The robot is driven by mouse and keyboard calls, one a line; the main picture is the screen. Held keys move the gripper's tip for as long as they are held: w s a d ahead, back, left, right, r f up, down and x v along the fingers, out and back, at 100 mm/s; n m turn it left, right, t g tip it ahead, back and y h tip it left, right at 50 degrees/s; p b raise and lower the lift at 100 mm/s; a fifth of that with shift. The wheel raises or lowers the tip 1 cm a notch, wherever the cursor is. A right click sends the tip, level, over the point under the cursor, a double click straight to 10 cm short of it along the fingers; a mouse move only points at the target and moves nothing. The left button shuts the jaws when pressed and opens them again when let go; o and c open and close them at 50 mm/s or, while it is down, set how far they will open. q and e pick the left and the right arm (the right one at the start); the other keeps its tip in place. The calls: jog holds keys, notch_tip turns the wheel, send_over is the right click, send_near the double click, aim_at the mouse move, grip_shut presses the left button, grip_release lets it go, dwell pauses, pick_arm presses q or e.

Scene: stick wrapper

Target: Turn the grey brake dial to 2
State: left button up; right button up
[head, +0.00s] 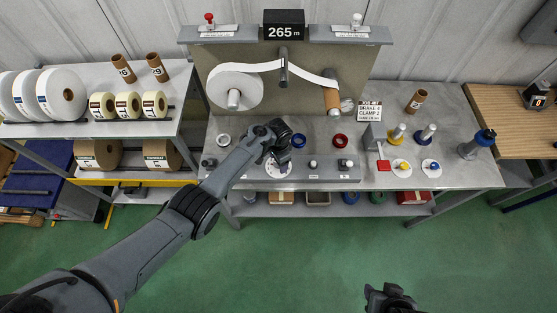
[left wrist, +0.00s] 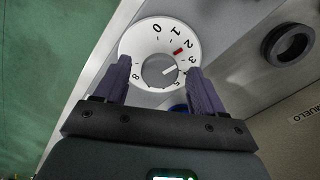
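The brake dial (left wrist: 160,70) is a grey round knob on a white numbered face (left wrist: 139,47). In the head view the white face (head: 273,171) shows on the bench's front rail, partly hidden by my left gripper (head: 279,160). In the left wrist view my left gripper (left wrist: 158,67) is open, its fingers on either side of the knob with gaps between. My right gripper (head: 390,297) is at the bottom edge, clear of the bench; its fingers are not clear.
Several small knobs stand along the front rail (head: 325,172). Behind are a white roll (head: 236,88), a 265 m display (head: 284,25) and coloured rings on the bench. A dark ring (left wrist: 287,44) is near the dial.

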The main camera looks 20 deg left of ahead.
pick_arm(q)
jog(key=shift+r, duration=0.45)
notch_tip(320, 180, up, 10)
jog(key=p, duration=0.2)
jog(key=shift+p, duration=0.3)
jog(key=shift+f, duration=0.1)
